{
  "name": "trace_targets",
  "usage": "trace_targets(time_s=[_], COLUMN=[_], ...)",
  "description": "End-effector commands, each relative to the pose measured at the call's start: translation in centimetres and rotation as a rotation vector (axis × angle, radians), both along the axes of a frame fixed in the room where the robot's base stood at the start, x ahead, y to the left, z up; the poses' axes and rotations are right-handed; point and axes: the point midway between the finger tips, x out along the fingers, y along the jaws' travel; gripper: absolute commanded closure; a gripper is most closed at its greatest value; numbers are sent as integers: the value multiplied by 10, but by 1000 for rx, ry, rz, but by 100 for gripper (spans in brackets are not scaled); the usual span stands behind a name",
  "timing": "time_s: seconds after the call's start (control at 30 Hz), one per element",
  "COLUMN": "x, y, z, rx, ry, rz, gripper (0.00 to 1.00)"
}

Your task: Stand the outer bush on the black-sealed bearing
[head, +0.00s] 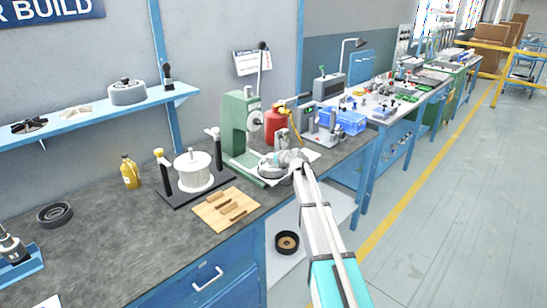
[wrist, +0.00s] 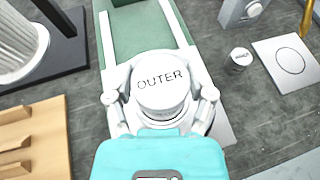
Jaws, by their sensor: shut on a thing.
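The outer bush (wrist: 161,82) is a pale metal cylinder with the word OUTER on its top face. In the wrist view it sits between the two fingers of my gripper (wrist: 162,98), which is shut on it. In the head view my gripper (head: 297,162) is over the front of the green arbor press (head: 238,122), near its base. A round grey part (head: 271,171) lies at the press base beside my gripper. I cannot tell whether this is the black-sealed bearing. What lies directly under the bush is hidden in the wrist view.
A small labelled cylinder (wrist: 240,58) stands beside a white plate marked with a circle (wrist: 286,61). A wooden block (head: 227,209) and a dark stand with a white ribbed cylinder (head: 193,171) are left of the press. A red container (head: 276,125) is behind it.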

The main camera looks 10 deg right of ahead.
Motion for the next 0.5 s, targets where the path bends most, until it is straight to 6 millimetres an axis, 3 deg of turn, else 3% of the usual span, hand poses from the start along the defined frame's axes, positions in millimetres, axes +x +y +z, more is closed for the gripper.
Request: trace_targets(time_s=[0.03,0.17,0.5], x=[0,0,0], y=[0,0,0], z=[0,0,0], rx=[0,0,0], ry=[0,0,0], rz=[0,0,0], gripper=[26,1,0])
